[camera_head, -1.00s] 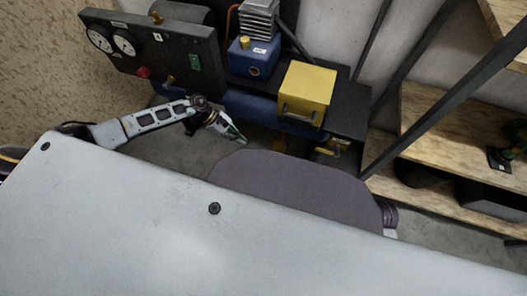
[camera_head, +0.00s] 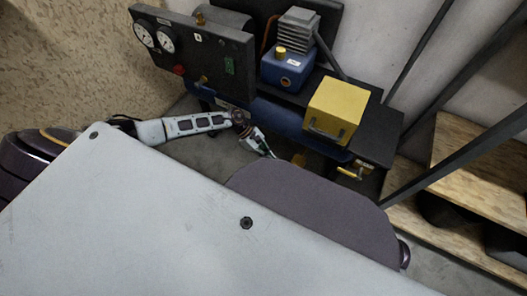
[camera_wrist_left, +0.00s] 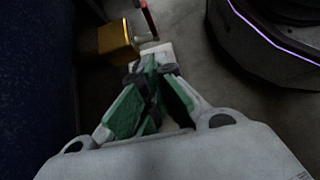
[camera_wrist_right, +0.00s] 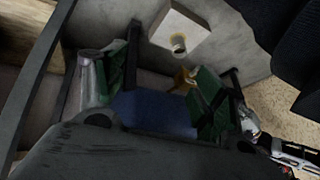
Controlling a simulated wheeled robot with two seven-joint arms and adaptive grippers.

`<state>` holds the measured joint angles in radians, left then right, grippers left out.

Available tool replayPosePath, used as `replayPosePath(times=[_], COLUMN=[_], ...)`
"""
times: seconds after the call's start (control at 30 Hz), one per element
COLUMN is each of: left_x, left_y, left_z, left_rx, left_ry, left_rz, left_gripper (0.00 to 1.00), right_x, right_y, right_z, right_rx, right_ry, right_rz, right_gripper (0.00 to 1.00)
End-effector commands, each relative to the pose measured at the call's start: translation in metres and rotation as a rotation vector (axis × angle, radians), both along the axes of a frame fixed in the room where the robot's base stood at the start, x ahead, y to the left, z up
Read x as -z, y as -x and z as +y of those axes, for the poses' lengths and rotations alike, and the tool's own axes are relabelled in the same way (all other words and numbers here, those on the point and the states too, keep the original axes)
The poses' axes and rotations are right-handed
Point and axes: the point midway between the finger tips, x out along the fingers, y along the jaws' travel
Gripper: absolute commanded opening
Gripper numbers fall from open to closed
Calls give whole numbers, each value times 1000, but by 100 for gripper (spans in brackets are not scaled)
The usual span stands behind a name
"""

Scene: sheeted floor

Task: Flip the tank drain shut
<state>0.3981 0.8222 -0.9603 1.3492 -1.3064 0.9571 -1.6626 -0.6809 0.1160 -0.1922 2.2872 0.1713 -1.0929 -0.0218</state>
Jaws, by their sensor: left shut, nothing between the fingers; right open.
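The blue tank (camera_head: 285,127) lies under the compressor's black top. A brass fitting (camera_head: 299,159) shows below it; in the left wrist view a brass drain body (camera_wrist_left: 118,41) has a red handle (camera_wrist_left: 148,20) beside it, pointing up in the picture. My left gripper (camera_head: 268,153) is shut and empty, just left of the fitting. In the left wrist view its green-padded fingers (camera_wrist_left: 152,72) are together, just below the drain. My right gripper (camera_wrist_right: 165,85) is open and empty in its wrist view, with blue surface (camera_wrist_right: 155,112) and a small brass part (camera_wrist_right: 184,79) between or beyond its fingers.
A gauge panel (camera_head: 190,55), a yellow box (camera_head: 336,110) and a yellow-handled valve (camera_head: 350,172) belong to the compressor area. Wooden shelves (camera_head: 470,150) stand at right. A pale block with a hole (camera_wrist_right: 180,38) shows in the right wrist view.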

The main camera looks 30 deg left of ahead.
Motion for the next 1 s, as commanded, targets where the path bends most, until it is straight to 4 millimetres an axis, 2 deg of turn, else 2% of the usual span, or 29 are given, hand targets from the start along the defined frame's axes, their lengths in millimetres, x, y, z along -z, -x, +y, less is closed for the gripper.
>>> replayPosePath(times=[0.07, 0.33, 0.63, 1.0], left_x=[9, 34, 32, 32], left_y=[0, 1, 2, 2], left_z=[-8, -33, -64, -72], left_rx=[0, 1, 1, -1], left_ry=[1, 0, 0, -1], left_rz=[0, -1, -2, -1], left_gripper=[0, 0, 0, 0], right_x=[15, 34, 41, 42], right_y=[6, 4, 2, 1], right_z=[2, 6, 7, 8], right_rx=[4, 19, 28, 31], right_ry=[-10, -42, -56, -60], right_rz=[5, -29, -45, -53], right_gripper=[70, 70, 70, 70])
